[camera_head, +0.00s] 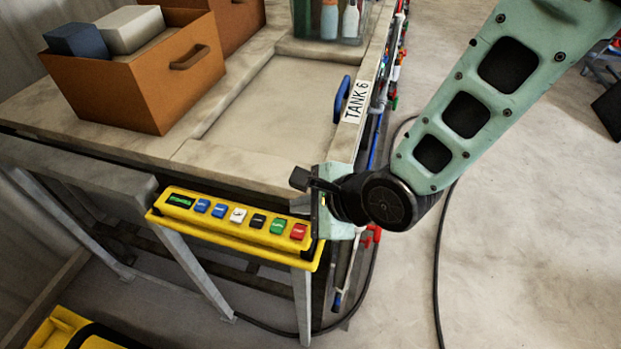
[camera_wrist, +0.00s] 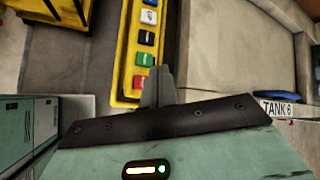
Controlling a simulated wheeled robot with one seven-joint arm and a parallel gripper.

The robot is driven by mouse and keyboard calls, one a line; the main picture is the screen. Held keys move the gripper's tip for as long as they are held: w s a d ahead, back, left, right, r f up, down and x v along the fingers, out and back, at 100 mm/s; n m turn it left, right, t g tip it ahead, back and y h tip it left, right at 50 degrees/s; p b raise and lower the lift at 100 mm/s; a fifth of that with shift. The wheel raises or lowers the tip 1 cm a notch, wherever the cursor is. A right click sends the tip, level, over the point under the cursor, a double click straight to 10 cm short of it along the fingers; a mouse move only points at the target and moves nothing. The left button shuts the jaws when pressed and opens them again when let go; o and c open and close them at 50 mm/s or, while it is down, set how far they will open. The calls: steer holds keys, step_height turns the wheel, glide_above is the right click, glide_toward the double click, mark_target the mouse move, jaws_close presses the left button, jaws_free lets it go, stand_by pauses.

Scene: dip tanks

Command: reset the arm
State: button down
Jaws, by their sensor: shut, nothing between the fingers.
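My gripper (camera_head: 300,180) is shut and empty at the right end of the yellow button panel (camera_head: 168,214), near the front edge of the tank bench. My mint-green arm reaches down to it from the upper right. In the wrist view the shut fingers (camera_wrist: 158,86) lie beside the panel's red button end. I cannot tell whether they touch the panel. The panel carries blue, white, black, green and red buttons and a small dark display.
A closed tank lid (camera_head: 270,100) with a blue handle (camera_head: 341,98) and a "TANK 6" label (camera_head: 357,101) lies behind the gripper. An orange box (camera_head: 120,95) with blocks stands on the bench. Coloured pipes line the bench's right side. Open floor (camera_head: 530,250) lies right, crossed by a black cable.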

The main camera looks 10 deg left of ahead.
steer(key=s+d+n+g+h+b, duration=0.1)
steer(key=s+d+n+h+b, duration=0.2)
steer(key=d+n, duration=0.7)
steer(key=s+d+n+g+h+b, duration=0.2)
steer(key=s+d+n+h+b, duration=0.2)
steer(key=s+d+n+b, duration=0.3)
steer(key=d+n+b, duration=0.1)
steer(key=d+n, duration=0.2)
steer(key=d, duration=0.2)
steer(key=shift+s+d+f+n+h+b, duration=0.2)
steer(key=shift+d+n+h+b, duration=0.1)
steer(key=shift+d+n+b, duration=0.1)
